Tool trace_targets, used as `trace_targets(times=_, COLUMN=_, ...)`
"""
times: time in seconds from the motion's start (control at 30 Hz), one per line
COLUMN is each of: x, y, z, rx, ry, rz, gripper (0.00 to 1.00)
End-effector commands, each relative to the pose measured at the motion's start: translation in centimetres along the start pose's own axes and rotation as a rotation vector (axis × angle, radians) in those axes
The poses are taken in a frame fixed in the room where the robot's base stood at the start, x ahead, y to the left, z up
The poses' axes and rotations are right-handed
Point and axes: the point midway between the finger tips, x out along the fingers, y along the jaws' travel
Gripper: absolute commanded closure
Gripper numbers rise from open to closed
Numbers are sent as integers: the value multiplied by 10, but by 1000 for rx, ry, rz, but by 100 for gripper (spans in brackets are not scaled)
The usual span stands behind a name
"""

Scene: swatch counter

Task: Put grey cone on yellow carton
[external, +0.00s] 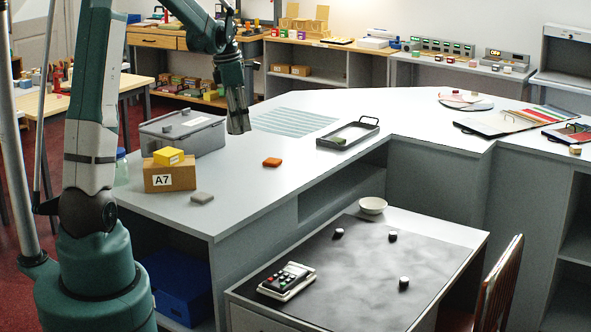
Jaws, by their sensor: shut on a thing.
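My gripper (239,124) hangs pointing down above the counter, to the right of the grey lidded bin. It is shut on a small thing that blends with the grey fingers. I take this to be the grey cone, but its shape cannot be made out. The yellow carton (168,156) lies on top of a brown cardboard box (170,178) marked A7, at the left of the counter. My gripper is up and to the right of the yellow carton, clearly apart from it.
A grey lidded bin (180,138) stands behind the cardboard box. An orange block (272,162) and a flat grey block (202,198) lie on the counter (235,185). A handled tray (347,135) sits farther right. The counter around the orange block is clear.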

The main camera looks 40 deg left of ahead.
Motion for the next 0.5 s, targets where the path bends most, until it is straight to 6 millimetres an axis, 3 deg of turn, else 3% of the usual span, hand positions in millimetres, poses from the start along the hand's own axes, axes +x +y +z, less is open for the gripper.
trace_targets(times=0.5, x=-65, y=13, z=-140, rx=-203, ry=0, rz=31, gripper=79)
